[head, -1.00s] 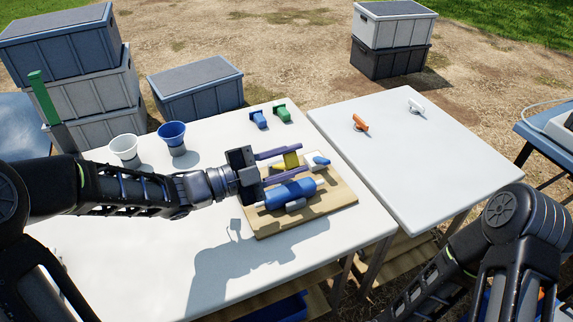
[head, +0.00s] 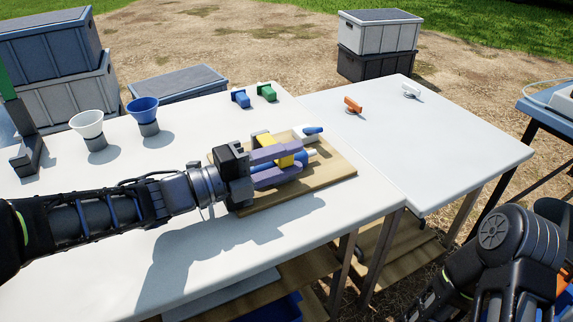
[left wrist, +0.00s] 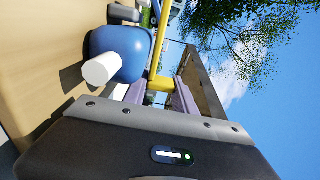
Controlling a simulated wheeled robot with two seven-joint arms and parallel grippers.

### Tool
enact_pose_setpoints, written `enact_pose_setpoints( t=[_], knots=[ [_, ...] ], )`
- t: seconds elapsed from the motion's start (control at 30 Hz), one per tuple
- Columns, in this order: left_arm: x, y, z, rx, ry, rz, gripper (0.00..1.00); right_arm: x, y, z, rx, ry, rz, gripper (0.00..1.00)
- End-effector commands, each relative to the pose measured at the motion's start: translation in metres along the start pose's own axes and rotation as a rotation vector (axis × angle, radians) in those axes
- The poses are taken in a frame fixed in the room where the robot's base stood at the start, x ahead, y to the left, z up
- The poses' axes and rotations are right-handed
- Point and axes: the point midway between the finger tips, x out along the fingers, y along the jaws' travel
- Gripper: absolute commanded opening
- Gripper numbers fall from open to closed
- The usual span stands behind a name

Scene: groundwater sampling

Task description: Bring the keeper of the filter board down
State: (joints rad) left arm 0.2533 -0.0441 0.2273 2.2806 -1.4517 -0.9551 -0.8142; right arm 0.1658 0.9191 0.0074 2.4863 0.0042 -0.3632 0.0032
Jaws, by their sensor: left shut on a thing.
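The filter board (head: 330,172) is a wooden board flat on the white table. A blue filter cylinder (left wrist: 122,52) with a white end lies along it; in the head view my gripper hides much of it. The yellow keeper (head: 283,150) is between the purple fingers of my left gripper (head: 291,160), which is shut on it above the board. The keeper (left wrist: 158,84) also shows between the fingers in the left wrist view. I cannot tell whether it touches the cylinder. My right gripper is out of view; only its arm shows at the lower right.
A white block with a blue lever (head: 312,130) sits at the board's far side. White (head: 88,123) and blue (head: 144,108) funnels, a blue fitting (head: 240,97) and a green fitting (head: 267,91) stand behind. A second table (head: 440,140) at right is mostly clear.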

Motion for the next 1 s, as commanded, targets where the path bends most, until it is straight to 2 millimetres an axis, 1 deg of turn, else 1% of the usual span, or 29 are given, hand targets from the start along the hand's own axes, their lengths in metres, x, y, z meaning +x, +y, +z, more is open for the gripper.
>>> enact_pose_setpoints(
  t=[0.03,0.4,0.43,0.6,0.7,1.0],
  knots=[
    [-0.0001,0.0022,0.0001,0.006,-0.001,0.001,0.0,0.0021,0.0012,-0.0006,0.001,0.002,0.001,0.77],
    [-0.0001,0.002,0.0,0.012,0.0,0.003,0.0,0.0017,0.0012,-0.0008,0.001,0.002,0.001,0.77],
    [-0.0001,0.002,0.0,0.012,0.0,0.003,0.34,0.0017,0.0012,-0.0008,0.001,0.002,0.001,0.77],
    [-0.0001,0.0021,0.0,0.011,0.0,0.003,0.48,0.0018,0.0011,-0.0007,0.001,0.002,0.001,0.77],
    [-0.0001,0.0026,0.0,0.01,0.0,0.004,0.55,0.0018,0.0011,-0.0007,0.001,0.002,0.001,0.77],
    [-0.0001,0.0046,-0.0003,0.006,0.0,0.007,0.55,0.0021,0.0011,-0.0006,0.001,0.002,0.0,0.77]
  ],
)
